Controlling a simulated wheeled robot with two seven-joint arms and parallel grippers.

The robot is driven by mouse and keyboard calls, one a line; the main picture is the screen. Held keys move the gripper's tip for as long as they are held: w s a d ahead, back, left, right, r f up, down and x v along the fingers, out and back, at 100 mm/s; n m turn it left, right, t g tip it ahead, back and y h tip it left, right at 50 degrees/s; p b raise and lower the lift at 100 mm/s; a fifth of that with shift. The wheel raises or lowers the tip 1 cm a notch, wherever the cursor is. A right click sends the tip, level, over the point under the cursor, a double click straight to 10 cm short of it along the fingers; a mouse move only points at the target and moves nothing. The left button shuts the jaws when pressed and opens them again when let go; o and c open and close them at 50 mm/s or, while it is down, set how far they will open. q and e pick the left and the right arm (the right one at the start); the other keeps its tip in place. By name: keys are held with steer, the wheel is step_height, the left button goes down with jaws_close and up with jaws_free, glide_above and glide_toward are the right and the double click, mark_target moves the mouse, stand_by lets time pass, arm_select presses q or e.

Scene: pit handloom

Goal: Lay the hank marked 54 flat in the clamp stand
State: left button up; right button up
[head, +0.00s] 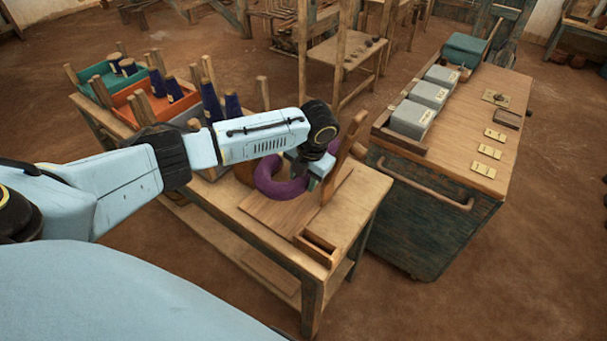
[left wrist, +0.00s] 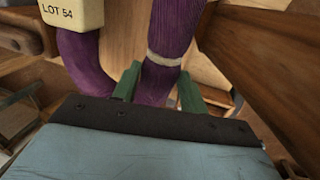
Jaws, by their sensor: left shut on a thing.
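The purple hank (head: 279,184) is a thick ring with a pale band. Its cream tag reading LOT 54 (left wrist: 72,12) shows in the left wrist view. My left gripper (left wrist: 158,88) has its green fingers on both sides of one strand and is shut on it. In the head view the hank hangs tilted below my left gripper (head: 312,175), over the wooden board of the clamp stand (head: 275,215). The stand's upright wooden arm (head: 344,150) rises just right of the hank. I cannot tell whether the hank touches the board. My right gripper is out of view.
Green (head: 98,90) and orange (head: 140,105) trays with dark cones stand at the bench's far left. A cabinet (head: 470,120) with grey boxes (head: 412,118) and several yellow tags stands to the right.

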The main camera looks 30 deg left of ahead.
arm_select(q)
steer(key=shift+f+b, duration=2.15)
steer(key=shift+f, duration=2.05)
steer(key=o, duration=1.1)
steer(key=shift+o, duration=0.2)
steer(key=d+r, duration=0.1)
steer(key=r, duration=0.3)
steer(key=r+p, duration=0.1)
steer(key=r, duration=0.3)
steer(key=d+r, duration=0.1)
steer(key=r, duration=0.4)
steer(key=shift+s+d+r+p, duration=0.1)
steer(key=shift+d+p, duration=0.2)
steer(key=shift+p, duration=0.05)
